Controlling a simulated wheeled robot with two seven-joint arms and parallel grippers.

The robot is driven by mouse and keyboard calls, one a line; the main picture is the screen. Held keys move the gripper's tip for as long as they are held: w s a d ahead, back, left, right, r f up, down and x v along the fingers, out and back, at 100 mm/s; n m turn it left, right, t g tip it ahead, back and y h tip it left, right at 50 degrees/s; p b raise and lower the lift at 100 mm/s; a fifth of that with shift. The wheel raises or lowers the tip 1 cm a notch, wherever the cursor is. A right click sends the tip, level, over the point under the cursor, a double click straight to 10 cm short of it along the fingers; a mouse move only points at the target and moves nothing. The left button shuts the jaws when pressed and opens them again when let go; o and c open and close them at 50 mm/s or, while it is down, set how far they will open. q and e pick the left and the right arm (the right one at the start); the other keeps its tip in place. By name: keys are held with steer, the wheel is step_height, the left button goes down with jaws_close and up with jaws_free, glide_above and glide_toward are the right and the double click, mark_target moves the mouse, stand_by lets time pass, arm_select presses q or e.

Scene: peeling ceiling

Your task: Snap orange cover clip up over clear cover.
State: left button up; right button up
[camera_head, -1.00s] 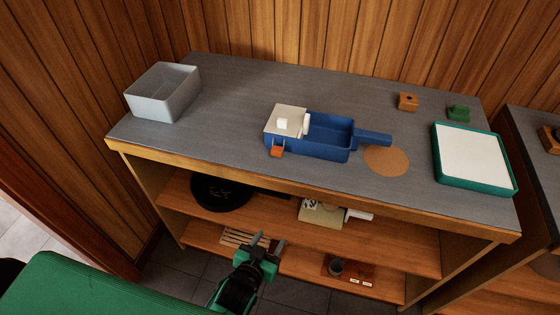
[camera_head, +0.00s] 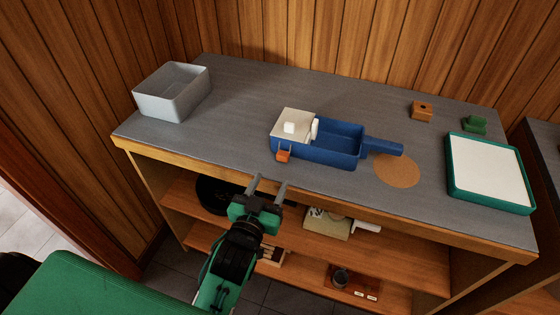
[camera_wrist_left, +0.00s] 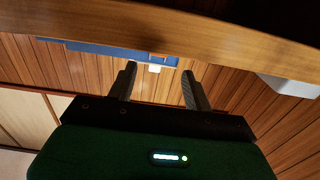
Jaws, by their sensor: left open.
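The blue box (camera_head: 340,136) with a handle on its right sits on the grey tabletop. A pale cover plate (camera_head: 288,121) lies over its left end; it looks opaque rather than clear. The orange clip (camera_head: 283,155) hangs low on the box's near side, below the cover's front edge. My left gripper (camera_head: 268,182) is open and empty, just off the table's front edge, nearer to me than the clip. In the left wrist view the open fingers (camera_wrist_left: 159,72) point towards the table edge, with the blue box (camera_wrist_left: 95,48) beyond. My right gripper is not in view.
The wooden front edge (camera_head: 190,166) of the table lies close to my left gripper. A grey bin (camera_head: 172,105) stands at the left. An orange block (camera_head: 421,111), a green block (camera_head: 474,124) and a green-rimmed tray (camera_head: 455,180) are at the right. Shelves below hold several items.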

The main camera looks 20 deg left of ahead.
mark_target(282, 159)
arm_select(q)
steer(key=w, duration=0.6)
steer(key=shift+w+d, duration=0.1)
steer(key=shift+w, duration=0.05)
steer(key=shift+w+p, duration=0.3)
steer(key=shift+w, duration=0.5)
steer(key=shift+c, duration=1.1)
steer(key=c, duration=0.8)
steer(key=shift+o, duration=0.2)
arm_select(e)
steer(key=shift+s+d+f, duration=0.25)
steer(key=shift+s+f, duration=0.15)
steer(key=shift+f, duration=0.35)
